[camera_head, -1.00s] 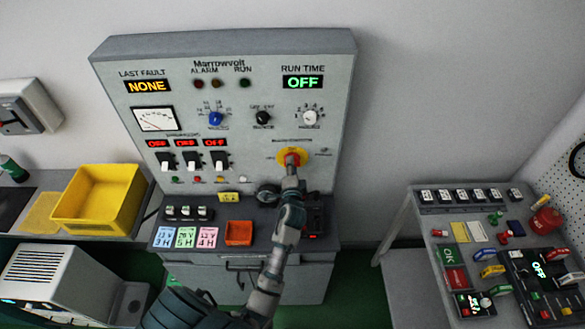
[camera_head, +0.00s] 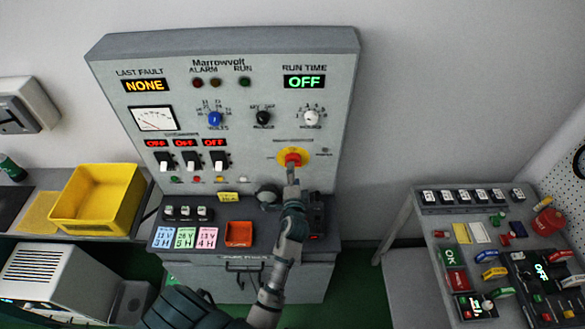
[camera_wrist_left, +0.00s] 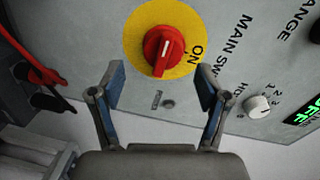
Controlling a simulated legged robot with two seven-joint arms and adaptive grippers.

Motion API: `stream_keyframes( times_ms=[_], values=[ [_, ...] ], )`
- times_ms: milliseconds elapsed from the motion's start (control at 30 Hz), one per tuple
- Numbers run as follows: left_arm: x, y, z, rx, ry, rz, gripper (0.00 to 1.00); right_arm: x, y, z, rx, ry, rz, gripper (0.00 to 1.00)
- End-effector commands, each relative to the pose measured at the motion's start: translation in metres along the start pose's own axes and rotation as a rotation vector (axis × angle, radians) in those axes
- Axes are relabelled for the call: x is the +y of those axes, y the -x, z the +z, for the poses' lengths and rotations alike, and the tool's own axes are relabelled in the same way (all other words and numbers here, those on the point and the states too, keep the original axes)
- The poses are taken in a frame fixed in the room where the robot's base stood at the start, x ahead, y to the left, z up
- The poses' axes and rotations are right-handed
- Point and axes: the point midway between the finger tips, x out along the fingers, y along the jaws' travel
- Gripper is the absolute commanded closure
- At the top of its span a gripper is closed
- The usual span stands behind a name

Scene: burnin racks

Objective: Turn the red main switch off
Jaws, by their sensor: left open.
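The red main switch (camera_head: 292,159) is a round red knob on a yellow disc (camera_head: 309,155), low on the right of the grey panel. In the left wrist view the knob (camera_wrist_left: 162,50) is fully visible, with a white mark on its grip bar. "ON" is printed on the disc (camera_wrist_left: 138,30); the mark's exact setting is unclear. My left gripper (camera_head: 291,180) is just below and in front of the knob. In the left wrist view its blue-padded fingers (camera_wrist_left: 162,88) are spread and empty, apart from the knob. My right gripper is not in view.
The panel (camera_head: 225,100) carries other knobs, toggles and an OFF run-time display. A console ledge (camera_head: 275,236) with an orange tray (camera_head: 238,234) lies below. A yellow bin (camera_head: 97,200) stands left, and a crowded bench (camera_head: 435,200) right.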

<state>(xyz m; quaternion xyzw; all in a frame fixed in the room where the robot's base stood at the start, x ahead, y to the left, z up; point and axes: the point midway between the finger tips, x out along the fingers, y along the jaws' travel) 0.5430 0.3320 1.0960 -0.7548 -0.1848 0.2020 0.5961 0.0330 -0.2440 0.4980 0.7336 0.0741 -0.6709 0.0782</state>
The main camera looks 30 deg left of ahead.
Motion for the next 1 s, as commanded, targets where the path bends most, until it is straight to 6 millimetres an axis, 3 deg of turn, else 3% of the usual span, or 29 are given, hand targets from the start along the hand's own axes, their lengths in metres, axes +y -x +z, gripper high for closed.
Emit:
stream_keyframes(
  times_ms=[200,400,1000],
  values=[
    [0.002,0.047,0.003,-0.003,0.002,0.006,0.24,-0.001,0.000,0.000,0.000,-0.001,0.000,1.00],
    [0.003,0.069,0.004,-0.003,0.002,0.007,0.24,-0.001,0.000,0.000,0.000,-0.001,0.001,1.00],
    [0.004,0.073,0.004,-0.004,0.005,0.009,0.24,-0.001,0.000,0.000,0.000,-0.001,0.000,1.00]
  ],
)
